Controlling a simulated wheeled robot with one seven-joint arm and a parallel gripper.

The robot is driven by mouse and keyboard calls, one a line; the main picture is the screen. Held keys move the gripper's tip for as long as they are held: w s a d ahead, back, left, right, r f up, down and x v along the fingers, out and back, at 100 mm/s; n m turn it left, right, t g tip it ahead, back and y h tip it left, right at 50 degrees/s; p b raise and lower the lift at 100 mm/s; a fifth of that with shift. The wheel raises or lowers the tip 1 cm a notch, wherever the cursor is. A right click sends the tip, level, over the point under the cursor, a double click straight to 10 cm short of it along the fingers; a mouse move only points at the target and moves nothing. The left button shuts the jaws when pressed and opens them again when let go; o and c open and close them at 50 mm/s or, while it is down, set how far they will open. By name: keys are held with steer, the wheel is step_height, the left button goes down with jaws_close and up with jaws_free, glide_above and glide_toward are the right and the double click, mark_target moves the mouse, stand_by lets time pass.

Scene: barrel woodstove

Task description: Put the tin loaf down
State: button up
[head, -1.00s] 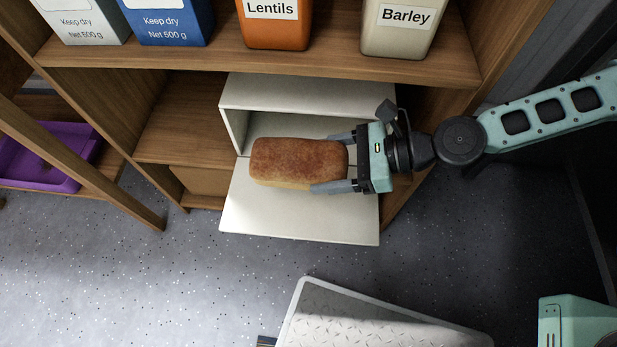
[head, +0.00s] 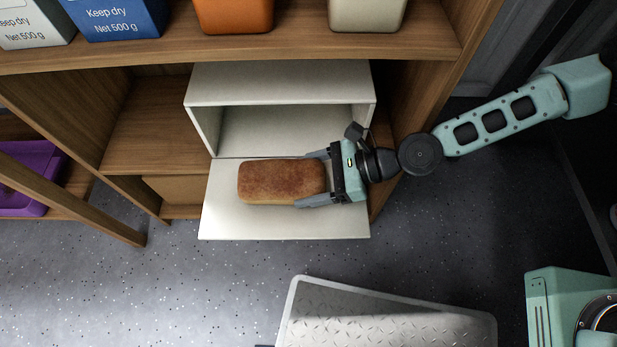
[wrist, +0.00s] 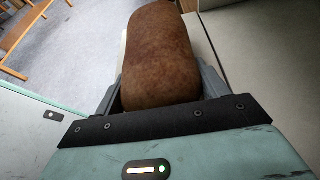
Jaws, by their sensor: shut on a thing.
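The tin loaf (head: 280,180) is a brown, oblong bread loaf. In the head view it is over the lowered white flap of a white bread box (head: 278,84). I cannot tell whether its underside touches the flap (head: 225,222). My gripper (head: 312,180) comes from the right and is shut on the right end of the loaf, a finger on each long side. In the wrist view the loaf (wrist: 160,60) stretches away from between the fingers. The box is open and the part of its inside that shows is empty.
The box sits in a wooden shelf unit (head: 235,50); an orange canister (head: 233,14) and a cream canister (head: 366,12) stand on the board above. A purple tray (head: 30,165) is at the left. A metal tread plate (head: 390,325) lies on the speckled floor in front.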

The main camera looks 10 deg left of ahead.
steer(key=shift+f, duration=0.15)
steer(key=o, duration=1.1)
steer(key=shift+r, duration=0.25)
steer(key=p+v, duration=0.1)
steer(key=v, duration=0.6)
steer(key=shift+d+p, duration=0.2)
steer(key=shift+p, duration=0.15)
